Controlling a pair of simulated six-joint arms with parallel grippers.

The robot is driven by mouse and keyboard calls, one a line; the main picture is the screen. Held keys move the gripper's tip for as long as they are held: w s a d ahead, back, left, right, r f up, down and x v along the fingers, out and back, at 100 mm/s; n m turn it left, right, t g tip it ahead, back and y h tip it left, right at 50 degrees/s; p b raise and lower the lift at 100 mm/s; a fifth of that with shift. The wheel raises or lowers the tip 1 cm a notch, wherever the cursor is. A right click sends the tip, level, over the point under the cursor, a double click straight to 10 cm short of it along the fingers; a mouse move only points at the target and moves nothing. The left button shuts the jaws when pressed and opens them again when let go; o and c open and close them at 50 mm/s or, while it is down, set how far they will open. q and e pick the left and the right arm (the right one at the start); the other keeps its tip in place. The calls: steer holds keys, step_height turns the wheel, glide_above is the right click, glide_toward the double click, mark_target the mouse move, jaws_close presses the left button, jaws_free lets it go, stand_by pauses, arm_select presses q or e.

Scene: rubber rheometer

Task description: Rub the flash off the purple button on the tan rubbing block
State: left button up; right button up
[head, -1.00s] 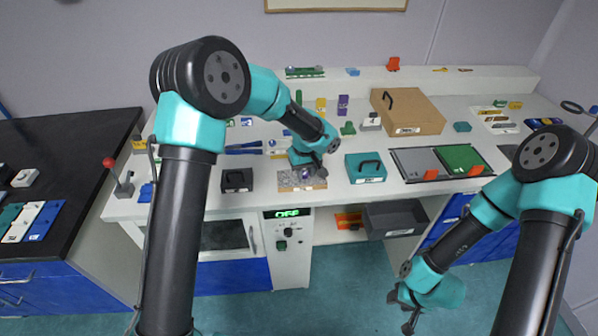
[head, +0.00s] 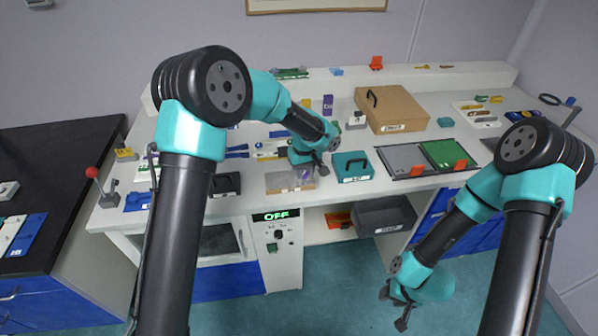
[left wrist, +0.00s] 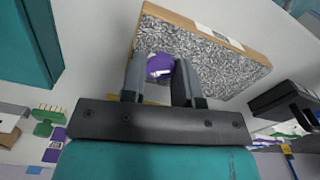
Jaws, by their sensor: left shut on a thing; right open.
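The purple button (left wrist: 160,66) is between the two fingers of my left gripper (left wrist: 162,78) in the left wrist view. The left gripper is shut on it. The rubbing block (left wrist: 205,50) has a grey speckled top, a tan side and a white label. The button is over or on the speckled face; I cannot tell whether it touches. In the head view the block (head: 277,182) lies at the bench's front edge, with the left gripper (head: 306,172) over its right part. My right gripper (head: 393,306) is open and empty, low in front of the bench.
A teal box with a handle (head: 350,165) stands just right of the block, and a black box (head: 226,184) to its left. A cardboard box (head: 398,110) and a grey and green mat pair (head: 442,152) lie further right. A red-knobbed lever (head: 93,173) stands at the left.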

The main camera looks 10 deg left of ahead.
mark_target(273, 181)
arm_select(q)
steer(key=shift+w+d, duration=0.1)
steer(key=shift+d, duration=0.1)
steer(key=shift+s+a+f, duration=0.1)
steer(key=shift+s+a, duration=0.2)
steer(key=shift+a, duration=0.6)
steer(key=shift+s+a+f, duration=0.1)
steer(key=shift+s+a, duration=0.15)
steer(key=shift+a, duration=0.6)
steer(key=shift+s+a+r, duration=0.1)
steer(key=shift+s+a, duration=0.2)
steer(key=shift+a, duration=0.55)
steer(key=shift+s+a+r, duration=0.1)
steer(key=shift+s+a, duration=0.15)
steer(key=shift+a, duration=0.6)
steer(key=shift+a, duration=0.15)
steer(key=shift+s+a+f, duration=0.15)
steer(key=shift+s+a, duration=0.15)
steer(key=shift+a, duration=0.5)
steer(key=shift+s+a+f, duration=0.15)
steer(key=shift+s+a, duration=0.15)
steer(key=shift+a, duration=0.45)
